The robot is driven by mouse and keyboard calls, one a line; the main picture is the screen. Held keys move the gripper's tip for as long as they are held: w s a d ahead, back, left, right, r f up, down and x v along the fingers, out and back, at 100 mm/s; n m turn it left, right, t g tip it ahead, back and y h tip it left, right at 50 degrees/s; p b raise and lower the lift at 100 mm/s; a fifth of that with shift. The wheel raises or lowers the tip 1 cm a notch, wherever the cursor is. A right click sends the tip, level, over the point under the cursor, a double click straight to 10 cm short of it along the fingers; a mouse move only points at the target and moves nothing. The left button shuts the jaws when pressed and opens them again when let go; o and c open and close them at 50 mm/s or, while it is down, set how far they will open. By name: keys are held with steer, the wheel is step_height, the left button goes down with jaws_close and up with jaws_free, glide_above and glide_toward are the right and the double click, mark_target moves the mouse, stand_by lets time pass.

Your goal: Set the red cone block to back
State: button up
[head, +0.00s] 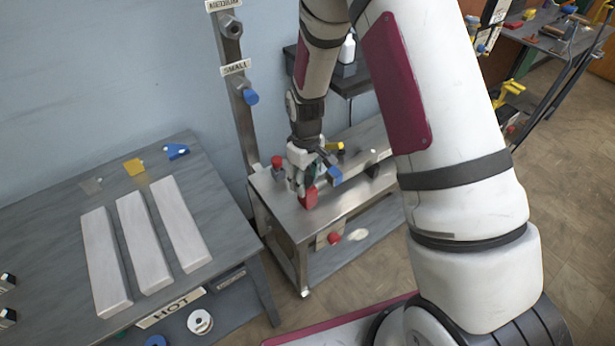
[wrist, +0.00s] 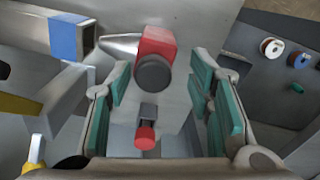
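The red cone block (wrist: 158,45) is in the upper middle of the wrist view. A silver cone points left from it, and a dark round end faces the camera. In the head view the red block (head: 309,199) is at the front part of the metal bench top, just below my gripper (head: 303,184). In the wrist view my gripper (wrist: 160,75) is open, with teal-padded fingers on either side of the block's near end. A gap shows on both sides. The head view hides part of the block behind the fingers.
A metal tube with a blue band (wrist: 68,38) lies close left of the block. A red knob (head: 333,237) sticks out from the bench's front, and another red piece (head: 277,161) is at its back left. A grey table (head: 60,215) with white bars stands left.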

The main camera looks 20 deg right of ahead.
step_height(320, 180, up, 12)
stand_by(0.6)
stand_by(0.4)
steer(key=s+d+r+m+t+p, duration=0.1)
steer(key=s+r+m+p, duration=0.1)
steer(key=s+r, duration=0.6)
steer(key=s+d+r+m+t+p, duration=0.15)
steer(key=s+r, duration=0.35)
steer(key=r, duration=0.7)
steer(key=s+r+m+t+p, duration=0.1)
steer(key=s+r, duration=0.3)
steer(key=s, duration=0.5)
steer(key=s+d+r+m+p, duration=0.1)
steer(key=s+r+m+p, duration=0.1)
steer(key=s+r, duration=0.3)
steer(key=s+p, duration=0.1)
steer(key=s, duration=0.2)
steer(key=shift+s+d+t, duration=0.25)
steer(key=shift+s+t, duration=0.1)
steer(key=shift+s, duration=0.05)
